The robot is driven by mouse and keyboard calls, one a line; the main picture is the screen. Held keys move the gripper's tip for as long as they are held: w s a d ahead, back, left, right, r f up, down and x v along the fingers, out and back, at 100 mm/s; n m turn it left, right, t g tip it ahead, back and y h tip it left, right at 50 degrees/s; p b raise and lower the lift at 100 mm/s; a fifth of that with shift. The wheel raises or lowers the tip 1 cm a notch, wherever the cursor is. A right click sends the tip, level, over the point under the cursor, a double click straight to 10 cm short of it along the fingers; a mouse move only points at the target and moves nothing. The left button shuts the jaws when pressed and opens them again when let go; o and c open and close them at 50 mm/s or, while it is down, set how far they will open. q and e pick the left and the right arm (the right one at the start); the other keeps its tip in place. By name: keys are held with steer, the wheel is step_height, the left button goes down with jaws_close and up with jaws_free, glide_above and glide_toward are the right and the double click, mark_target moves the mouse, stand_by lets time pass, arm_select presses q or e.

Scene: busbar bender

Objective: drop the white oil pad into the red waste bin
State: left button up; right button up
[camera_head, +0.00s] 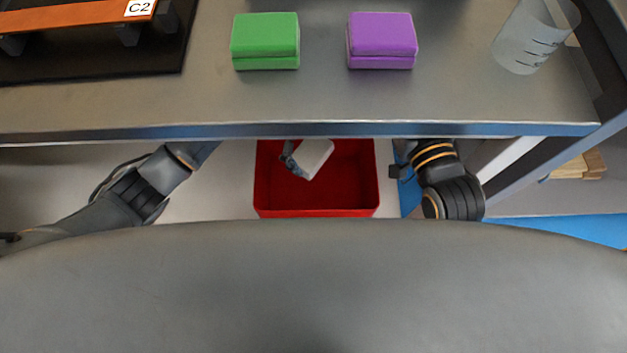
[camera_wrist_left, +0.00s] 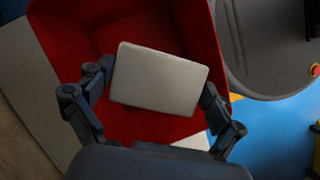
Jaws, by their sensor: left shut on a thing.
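The white oil pad (camera_head: 314,158) is a pale rounded block. My left gripper (camera_head: 291,160) is shut on it and holds it over the opening of the red waste bin (camera_head: 316,212). In the left wrist view the pad (camera_wrist_left: 160,78) sits between the two dark fingers of the gripper (camera_wrist_left: 155,92), with the red bin (camera_wrist_left: 205,45) behind and below it. The bin stands under the bench edge and its visible inside looks empty. My right arm hangs to the right of the bin; its gripper is not clearly seen.
The steel bench (camera_head: 400,98) runs across above the bin, its front edge close by. On it are a green block (camera_head: 265,42), a purple block (camera_head: 382,41) and a clear measuring beaker (camera_head: 533,36). A black tray with an orange bar (camera_head: 75,14) is at the left.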

arm_select(q)
steer(key=o, duration=0.7)
steer(key=shift+r, duration=0.1)
steer(key=v, duration=0.7)
steer(key=shift+w+a+r, duration=0.1)
